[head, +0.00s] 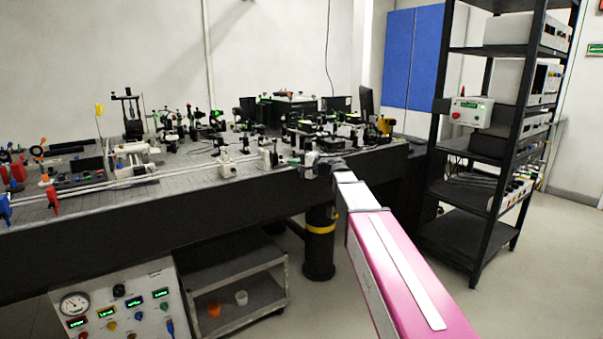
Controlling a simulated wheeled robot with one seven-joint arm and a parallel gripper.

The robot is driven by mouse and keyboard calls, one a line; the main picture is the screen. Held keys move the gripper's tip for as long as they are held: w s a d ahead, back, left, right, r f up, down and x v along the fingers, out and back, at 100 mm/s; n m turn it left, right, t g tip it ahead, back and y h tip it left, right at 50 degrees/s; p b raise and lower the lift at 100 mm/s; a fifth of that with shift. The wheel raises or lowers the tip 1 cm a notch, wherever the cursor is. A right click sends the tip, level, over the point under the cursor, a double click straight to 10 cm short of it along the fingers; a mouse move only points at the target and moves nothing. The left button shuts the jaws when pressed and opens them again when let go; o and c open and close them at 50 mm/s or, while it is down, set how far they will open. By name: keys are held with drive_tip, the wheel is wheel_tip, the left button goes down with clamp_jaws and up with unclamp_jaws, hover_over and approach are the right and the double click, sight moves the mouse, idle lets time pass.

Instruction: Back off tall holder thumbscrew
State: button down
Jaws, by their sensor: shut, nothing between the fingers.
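My arm reaches from the lower right to the front edge of the optical bench (200,186). My gripper (309,160) is small at its far end, at the bench's front right part, shut and empty. Several optic holders stand on the bench behind and left of it. A tall black holder (131,112) rises at the left part of the bench, well away from my gripper. I cannot tell which holder is the tall one of the task. No thumbscrew can be made out at this size.
Small white-based mounts (226,163) stand along the bench's front edge, left of my gripper. A black rack (468,225) stands right. A grey cart (235,290) sits under the bench. Floor is clear between bench and rack.

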drive_tip(key=shift+d+r, duration=0.15)
drive_tip(key=shift+d, duration=0.3)
